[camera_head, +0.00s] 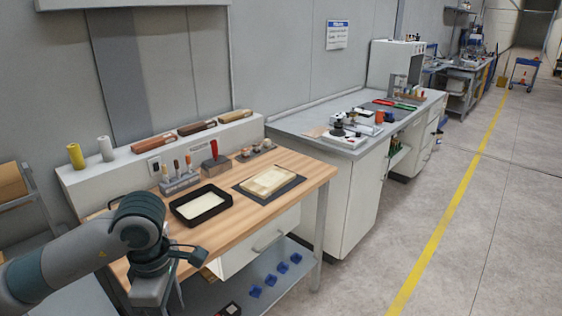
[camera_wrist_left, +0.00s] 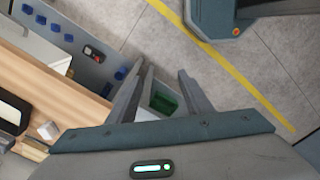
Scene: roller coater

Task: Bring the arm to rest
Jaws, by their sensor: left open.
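My left arm comes in from the left in the head view, bent, with its wrist over the front left edge of the wooden workbench (camera_head: 305,173). My left gripper (camera_head: 165,290) points down there, and its tips are hard to make out near the bottom edge. In the left wrist view the two fingers of the gripper (camera_wrist_left: 165,75) are spread apart with nothing between them. Beyond the gap I see the floor and a green bin (camera_wrist_left: 164,103). My right gripper is not in view.
A black tray (camera_head: 175,206) with pale contents, a tool block (camera_head: 180,184) and a dark mat (camera_head: 291,184) bearing a pale slab lie on the bench. Several blue pieces (camera_head: 282,267) sit on the lower shelf. A grey counter (camera_head: 290,122) stands beyond. Floor at right is clear.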

